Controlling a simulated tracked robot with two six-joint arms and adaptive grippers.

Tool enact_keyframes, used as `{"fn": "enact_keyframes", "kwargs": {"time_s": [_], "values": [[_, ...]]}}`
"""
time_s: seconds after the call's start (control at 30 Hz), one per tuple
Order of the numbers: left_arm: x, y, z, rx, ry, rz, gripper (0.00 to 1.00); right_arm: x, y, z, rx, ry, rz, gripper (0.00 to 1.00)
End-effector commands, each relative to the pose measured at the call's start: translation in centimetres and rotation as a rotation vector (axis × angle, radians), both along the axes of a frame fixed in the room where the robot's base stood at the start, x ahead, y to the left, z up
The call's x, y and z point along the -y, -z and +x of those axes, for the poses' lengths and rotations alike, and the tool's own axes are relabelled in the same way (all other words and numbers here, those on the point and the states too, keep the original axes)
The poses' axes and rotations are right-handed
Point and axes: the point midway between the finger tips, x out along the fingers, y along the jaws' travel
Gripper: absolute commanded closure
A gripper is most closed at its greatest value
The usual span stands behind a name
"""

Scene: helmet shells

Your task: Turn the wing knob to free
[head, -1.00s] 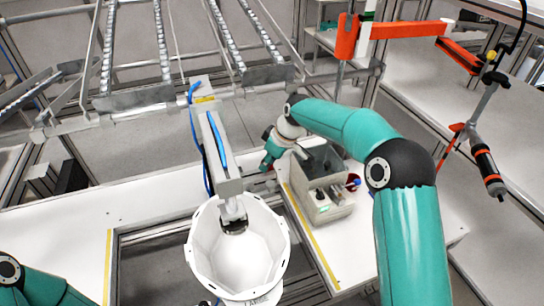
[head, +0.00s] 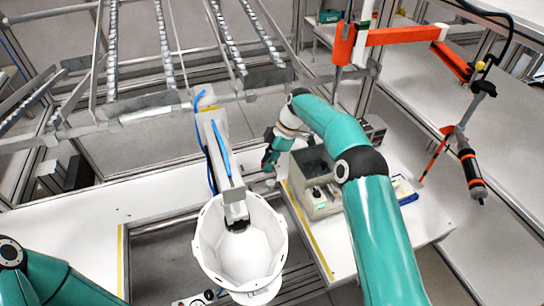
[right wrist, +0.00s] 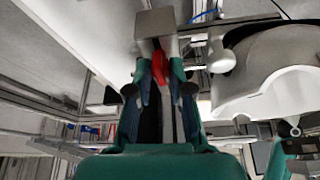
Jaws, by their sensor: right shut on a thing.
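The red wing knob (right wrist: 158,62) shows in the right wrist view, under a grey block (right wrist: 157,24). My right gripper (right wrist: 160,80) is shut on it, with a fingertip on each side. In the head view my right gripper (head: 270,158) is beside the grey arm of the fixture (head: 222,155), and the knob is hidden there. A white helmet shell (head: 207,245) sits at the near end of that fixture, open side up. It also shows at the right of the right wrist view (right wrist: 275,75). My left gripper is outside the head view; only part of its arm shows.
A grey machine box (head: 318,190) stands on the white table close to my right forearm. A blue-edged tray (head: 404,190) lies right of it. An orange jib arm (head: 400,36) carries a hanging tool (head: 470,172) at the right. Roller rails (head: 165,50) stand at the back.

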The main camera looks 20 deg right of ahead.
Motion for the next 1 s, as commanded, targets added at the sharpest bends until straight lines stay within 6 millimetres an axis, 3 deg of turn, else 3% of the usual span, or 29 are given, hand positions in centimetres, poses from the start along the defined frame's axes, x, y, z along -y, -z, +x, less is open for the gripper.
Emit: {"fn": "enact_keyframes", "kwargs": {"time_s": [0.5,0.53,0.67,1.0], "values": [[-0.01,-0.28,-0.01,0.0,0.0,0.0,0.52,0.58,-0.1,0.19,0.008,-0.017,-0.008,1.0],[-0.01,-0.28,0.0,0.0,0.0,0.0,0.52,0.58,-0.11,0.19,0.008,-0.017,-0.008,0.76],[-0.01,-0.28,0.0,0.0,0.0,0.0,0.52,0.48,-0.09,0.16,0.007,-0.017,-0.007,0.55],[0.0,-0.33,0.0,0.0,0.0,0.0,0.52,0.31,-0.22,0.1,0.004,-0.02,-0.004,0.54]]}}
